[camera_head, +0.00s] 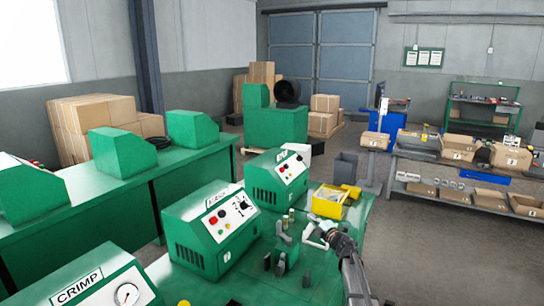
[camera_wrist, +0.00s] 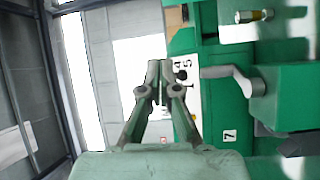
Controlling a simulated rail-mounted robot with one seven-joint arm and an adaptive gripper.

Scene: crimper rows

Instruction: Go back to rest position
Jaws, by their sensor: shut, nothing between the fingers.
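My gripper (camera_wrist: 160,75) is shut and empty in the wrist view, its two fingertips together. In the head view my gripper (camera_head: 318,236) is above the green bench (camera_head: 318,262), at the end of my arm coming from the lower right. In the wrist view a green fixture (camera_wrist: 292,97) with a grey lever (camera_wrist: 230,74) stands right of the fingers, apart from them in the picture. Numbered white labels show on green surfaces there. How far the fingertips are from the fixture is hard to tell.
On the bench stand a CRIMP machine (camera_head: 112,292), two more green control boxes (camera_head: 212,230) (camera_head: 278,178), a yellow bin (camera_head: 328,203) and small fixtures. A grey bin (camera_head: 345,168) stands behind. Shelves with cartons (camera_head: 458,155) are at the right. The floor right of the bench is clear.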

